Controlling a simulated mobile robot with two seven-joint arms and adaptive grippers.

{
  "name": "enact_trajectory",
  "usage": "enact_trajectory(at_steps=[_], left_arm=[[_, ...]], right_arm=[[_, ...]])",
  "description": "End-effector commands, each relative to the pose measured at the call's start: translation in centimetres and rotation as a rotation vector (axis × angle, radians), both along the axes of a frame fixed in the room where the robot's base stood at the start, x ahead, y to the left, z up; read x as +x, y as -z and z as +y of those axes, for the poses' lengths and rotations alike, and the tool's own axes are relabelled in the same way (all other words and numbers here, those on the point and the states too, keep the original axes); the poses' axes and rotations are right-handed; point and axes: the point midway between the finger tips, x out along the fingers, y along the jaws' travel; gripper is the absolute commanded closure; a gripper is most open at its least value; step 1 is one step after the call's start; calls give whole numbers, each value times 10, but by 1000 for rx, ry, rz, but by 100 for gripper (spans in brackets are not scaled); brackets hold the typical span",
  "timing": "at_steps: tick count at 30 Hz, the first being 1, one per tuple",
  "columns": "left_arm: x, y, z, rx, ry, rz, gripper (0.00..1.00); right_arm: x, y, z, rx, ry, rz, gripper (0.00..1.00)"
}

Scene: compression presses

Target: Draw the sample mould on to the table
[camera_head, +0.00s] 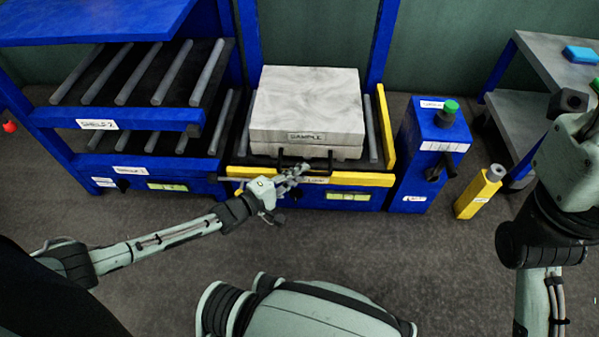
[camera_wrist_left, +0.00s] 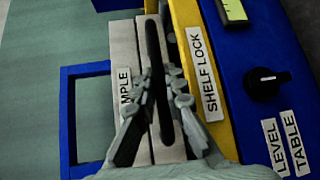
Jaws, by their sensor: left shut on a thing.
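The sample mould (camera_head: 306,100) is a pale, marbled, two-layer block labelled SAMPLE. It lies flat on the roller bed between blue posts. A dark handle (camera_head: 283,158) stands out from its front. My left gripper (camera_head: 297,170) is at this handle, above the yellow front bar. In the left wrist view the gripper (camera_wrist_left: 163,95) has its fingers on both sides of the long black handle (camera_wrist_left: 154,55) and is shut on it. The mould's pale front (camera_wrist_left: 124,50) shows beside it. My right arm is at the right edge; its gripper is not visible.
A yellow bar (camera_head: 345,179) labelled SHELF LOCK in the wrist view (camera_wrist_left: 190,50) runs along the bed's front. A yellow guard (camera_head: 386,130) stands at its right. Roller shelves (camera_head: 95,120) are left. A blue control box (camera_head: 425,150) and yellow post (camera_head: 478,192) stand right. Open floor lies in front.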

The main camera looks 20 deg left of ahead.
Motion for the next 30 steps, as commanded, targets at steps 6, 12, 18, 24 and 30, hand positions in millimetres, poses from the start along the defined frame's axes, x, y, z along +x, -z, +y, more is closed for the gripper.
enact_trajectory(at_steps=[6, 12, 18, 24, 30], left_arm=[[5, -1, -21, -4, 2, 0, 100], [4, -1, -23, -4, 6, -1, 100], [4, 0, -22, -4, 4, -1, 80], [4, 0, -19, -1, 2, 0, 80], [-15, -2, -8, 1, 2, 2, 80]], right_arm=[[0, 1, 0, 1, -1, 1, 60], [0, 1, 0, 0, -1, 2, 60], [0, 0, 0, 0, -1, 0, 60], [-1, -1, 1, -1, -3, -4, 60], [0, 0, 1, -2, -2, -3, 60]])
